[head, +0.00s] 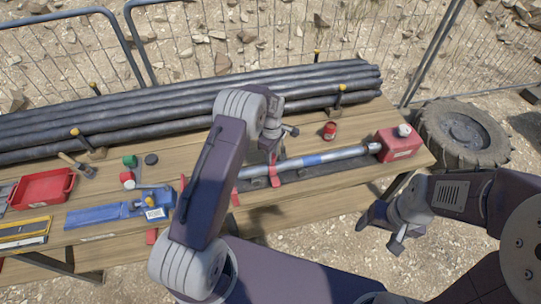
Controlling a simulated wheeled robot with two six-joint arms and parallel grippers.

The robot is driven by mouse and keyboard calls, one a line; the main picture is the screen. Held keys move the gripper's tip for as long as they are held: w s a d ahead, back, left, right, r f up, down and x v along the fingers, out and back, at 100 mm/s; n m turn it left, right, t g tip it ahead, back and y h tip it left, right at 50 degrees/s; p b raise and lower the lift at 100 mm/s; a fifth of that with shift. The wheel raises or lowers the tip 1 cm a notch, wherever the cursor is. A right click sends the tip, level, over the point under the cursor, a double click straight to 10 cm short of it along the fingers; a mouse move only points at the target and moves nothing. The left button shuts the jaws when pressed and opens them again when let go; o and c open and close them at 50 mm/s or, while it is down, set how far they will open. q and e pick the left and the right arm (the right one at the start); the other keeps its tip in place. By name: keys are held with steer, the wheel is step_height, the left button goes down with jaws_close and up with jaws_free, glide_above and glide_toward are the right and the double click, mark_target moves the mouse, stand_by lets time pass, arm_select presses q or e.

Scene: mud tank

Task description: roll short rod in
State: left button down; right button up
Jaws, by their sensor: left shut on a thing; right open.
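A silver rod with a blue band (310,160) lies lengthwise above a dark rail (318,169) on the wooden bench. Its right end is close to the red box; its left part is hidden behind my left arm. My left gripper (273,152) comes down from above onto the rod and appears shut on it, its fingertips partly hidden. Red upright pieces (274,176) stand beside the rod there. My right gripper (383,228) is open and empty, off the bench's front edge at the right.
Long dark pipes (180,112) lie along the back of the bench between yellow-topped posts. A red box (400,143) and a red can (330,131) stand at the right. A red tray (42,188) and a blue tool (108,213) lie left. A tyre (462,133) is beyond the bench.

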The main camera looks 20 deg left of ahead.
arm_select(q)
steer(key=shift+w+r, duration=0.15)
steer(key=shift+w, duration=0.05)
arm_select(e)
steer(key=shift+d, duration=0.1)
arm_select(q)
steer(key=c, duration=1)
jaws_free()
steer(key=shift+d, duration=0.25)
arm_select(e)
steer(key=shift+w+d+f, duration=0.1)
steer(key=shift+w+d, duration=0.05)
steer(key=shift+d, duration=0.05)
arm_select(q)
step_height(320, 180, up, 8)
steer(key=shift+b, duration=1.15)
steer(key=shift+r, duration=0.45)
arm_select(e)
step_height(320, 180, down, 2)
steer(key=shift+a+f, duration=0.1)
steer(key=shift+f, duration=0.05)
